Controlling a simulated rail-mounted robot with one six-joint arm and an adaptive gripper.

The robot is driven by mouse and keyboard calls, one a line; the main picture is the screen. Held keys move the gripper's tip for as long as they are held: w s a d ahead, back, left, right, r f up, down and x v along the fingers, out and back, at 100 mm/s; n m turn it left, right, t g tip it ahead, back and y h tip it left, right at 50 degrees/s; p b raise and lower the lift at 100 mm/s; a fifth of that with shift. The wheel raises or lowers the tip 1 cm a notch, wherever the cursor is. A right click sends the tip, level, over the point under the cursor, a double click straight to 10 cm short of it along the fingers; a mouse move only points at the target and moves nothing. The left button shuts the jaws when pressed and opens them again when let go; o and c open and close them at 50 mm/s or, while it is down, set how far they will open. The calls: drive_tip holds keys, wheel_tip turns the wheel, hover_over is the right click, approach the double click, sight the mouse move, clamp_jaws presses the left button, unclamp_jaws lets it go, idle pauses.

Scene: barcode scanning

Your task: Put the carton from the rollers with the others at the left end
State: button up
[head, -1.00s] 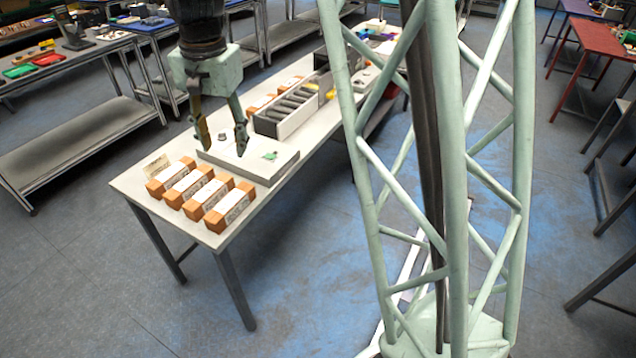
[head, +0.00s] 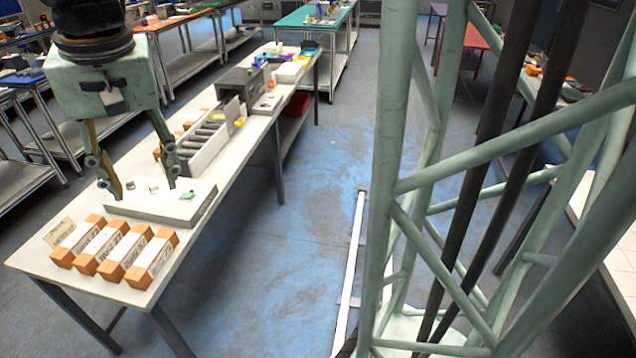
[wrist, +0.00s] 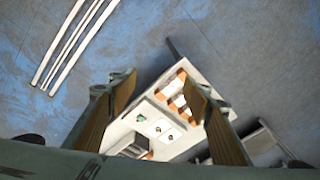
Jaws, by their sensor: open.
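Several cartons (head: 113,247), orange at the ends with white wraps, sit in a row at the near left end of the table (head: 160,275). They also show in the wrist view (wrist: 178,92). The grey roller tray (head: 200,147) stands farther along the table, and I see no carton on its rollers. More orange-ended cartons (head: 187,127) show partly behind it, half hidden. My gripper (head: 144,190) is open and empty. In the head view it appears over the pale flat block (head: 165,207), between the row and the rollers; its exact height is unclear.
The pale block carries a small green-marked item (head: 187,196). A dark box (head: 243,82) stands beyond the rollers. The floor right of the table is open, with a white rail (head: 350,270).

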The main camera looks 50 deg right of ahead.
drive_tip(key=s+r+n+t, duration=0.1)
drive_tip(key=s+r+n, duration=0.1)
drive_tip(key=s, duration=1)
drive_tip(key=s+r+n, duration=0.2)
drive_tip(key=s+n, duration=0.1)
drive_tip(key=s, duration=1)
drive_tip(key=shift+r+n+t, duration=0.2)
drive_tip(key=shift+n+t, duration=0.1)
drive_tip(key=shift+t, duration=0.1)
drive_tip(key=shift+w+r, duration=0.1)
drive_tip(key=shift+w, duration=0.05)
